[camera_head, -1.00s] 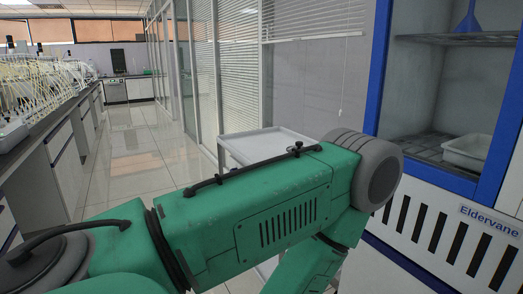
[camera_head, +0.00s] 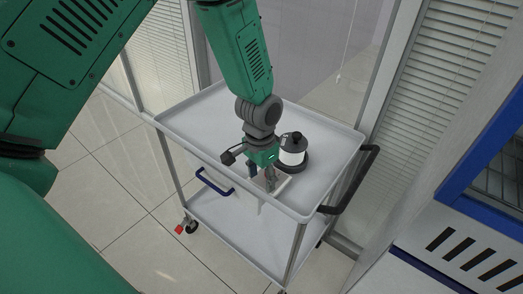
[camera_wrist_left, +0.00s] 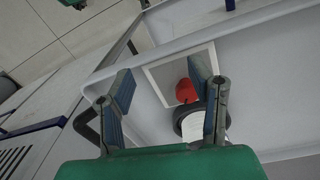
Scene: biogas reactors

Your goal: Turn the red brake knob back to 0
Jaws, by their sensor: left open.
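The red knob (camera_wrist_left: 186,91) shows in the left wrist view, beside the inner side of the right-hand finger. In the head view the knob is hidden. My right gripper is out of view.
The white trolley (camera_head: 190,118) has a raised rim, a lower shelf (camera_head: 235,226), a black handle (camera_head: 352,182) and a blue handle (camera_head: 215,184). A red part (camera_head: 180,229) shows at a caster. A blue-framed cabinet (camera_head: 490,150) stands at right. The trolley top is clear at left.

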